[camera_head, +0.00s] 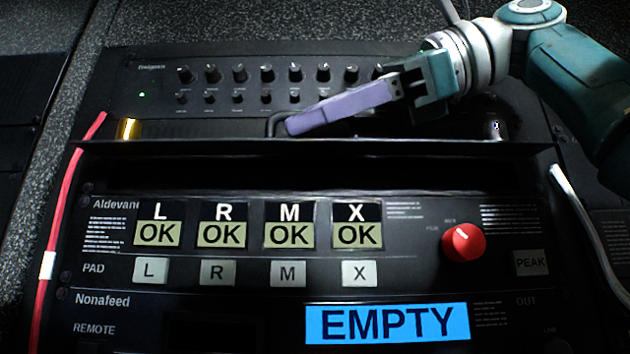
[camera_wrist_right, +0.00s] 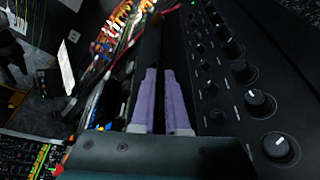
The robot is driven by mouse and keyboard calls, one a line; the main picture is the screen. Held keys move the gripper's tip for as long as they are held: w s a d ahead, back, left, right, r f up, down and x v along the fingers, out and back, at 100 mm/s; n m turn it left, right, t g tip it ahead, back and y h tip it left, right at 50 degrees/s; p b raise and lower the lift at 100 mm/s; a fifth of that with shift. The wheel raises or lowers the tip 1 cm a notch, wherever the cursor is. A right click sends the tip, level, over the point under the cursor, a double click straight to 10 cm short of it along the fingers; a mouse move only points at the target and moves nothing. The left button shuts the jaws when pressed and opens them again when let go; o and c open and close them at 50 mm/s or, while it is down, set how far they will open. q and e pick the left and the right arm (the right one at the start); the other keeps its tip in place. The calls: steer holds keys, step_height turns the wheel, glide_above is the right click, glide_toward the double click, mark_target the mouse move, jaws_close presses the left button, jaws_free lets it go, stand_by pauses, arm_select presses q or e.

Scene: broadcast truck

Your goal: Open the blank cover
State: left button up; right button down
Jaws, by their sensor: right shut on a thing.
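The blank cover (camera_head: 220,130) is a wide black panel below the knob panel in the head view. Its front edge stands out as a long dark lip, above a dark gap across the rack. A black bar handle (camera_head: 274,122) shows on it beside my fingertips. My right gripper (camera_head: 292,124) reaches in from the upper right, its purple fingers closed at the handle and hiding much of it. In the right wrist view the fingers (camera_wrist_right: 165,75) lie close together alongside the knob panel; what is between them is hidden. My left gripper is not in view.
The knob panel (camera_head: 250,75) is just above the cover. Below the gap is a panel with OK displays (camera_head: 223,235), pads and a red knob (camera_head: 463,242). A blue EMPTY display (camera_head: 388,322) is lower. A red cable (camera_head: 60,205) runs down the left side.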

steer(key=shift+w+d, duration=0.1)
stand_by(0.3)
steer(key=c, duration=1.2)
jaws_free()
